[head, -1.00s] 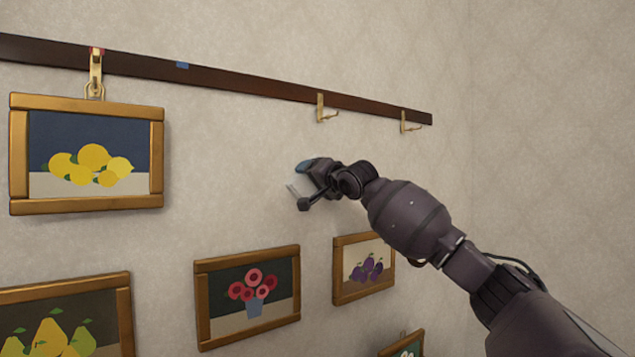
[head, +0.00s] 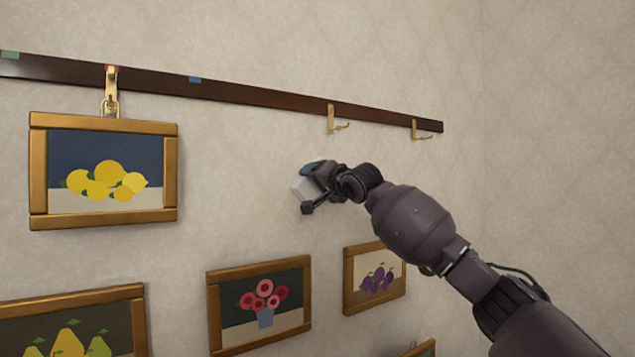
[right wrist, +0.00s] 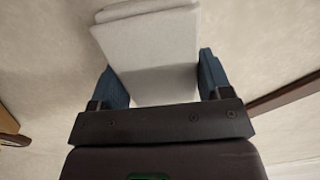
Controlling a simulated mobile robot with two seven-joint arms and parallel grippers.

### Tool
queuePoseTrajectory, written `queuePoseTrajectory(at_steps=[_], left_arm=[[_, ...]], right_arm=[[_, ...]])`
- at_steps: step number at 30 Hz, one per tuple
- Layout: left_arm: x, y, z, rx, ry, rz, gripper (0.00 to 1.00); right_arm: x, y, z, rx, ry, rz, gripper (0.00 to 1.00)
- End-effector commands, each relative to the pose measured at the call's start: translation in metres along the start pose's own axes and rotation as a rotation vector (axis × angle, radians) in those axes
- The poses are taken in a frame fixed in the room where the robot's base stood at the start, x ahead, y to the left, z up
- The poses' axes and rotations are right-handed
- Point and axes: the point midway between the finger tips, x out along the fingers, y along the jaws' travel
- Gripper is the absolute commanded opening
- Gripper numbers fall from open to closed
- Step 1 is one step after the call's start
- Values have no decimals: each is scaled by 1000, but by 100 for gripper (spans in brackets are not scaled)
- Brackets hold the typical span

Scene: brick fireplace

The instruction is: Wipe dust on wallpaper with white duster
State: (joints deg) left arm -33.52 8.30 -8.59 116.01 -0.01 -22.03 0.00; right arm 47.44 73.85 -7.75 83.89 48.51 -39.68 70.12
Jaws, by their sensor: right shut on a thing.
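The white duster (right wrist: 150,60) is a pale block between the two blue fingers of my right gripper (right wrist: 163,78) in the right wrist view. In the head view the right gripper (head: 309,187) is shut on the duster (head: 304,190), which shows as a small light patch at the wall. The patterned beige wallpaper (head: 240,190) lies right behind it; whether the duster touches it I cannot tell. A faint greyish mottling covers the wallpaper, and I cannot make out a separate dust patch. My left gripper is not in view.
A dark rail (head: 250,102) with brass hooks (head: 334,120) runs above the gripper. A framed lemon picture (head: 172,170) hangs at left. A flower picture (head: 215,310) and a plum picture (head: 350,285) hang below. Bare wall lies between them and at right.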

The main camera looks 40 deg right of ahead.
Motion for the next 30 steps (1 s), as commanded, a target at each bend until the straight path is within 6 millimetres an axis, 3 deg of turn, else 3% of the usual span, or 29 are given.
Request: queuePoseTrajectory(at_steps=[30], left_arm=[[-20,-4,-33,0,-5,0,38]], right_arm=[[-1,41,-44,1,0,5,53]])
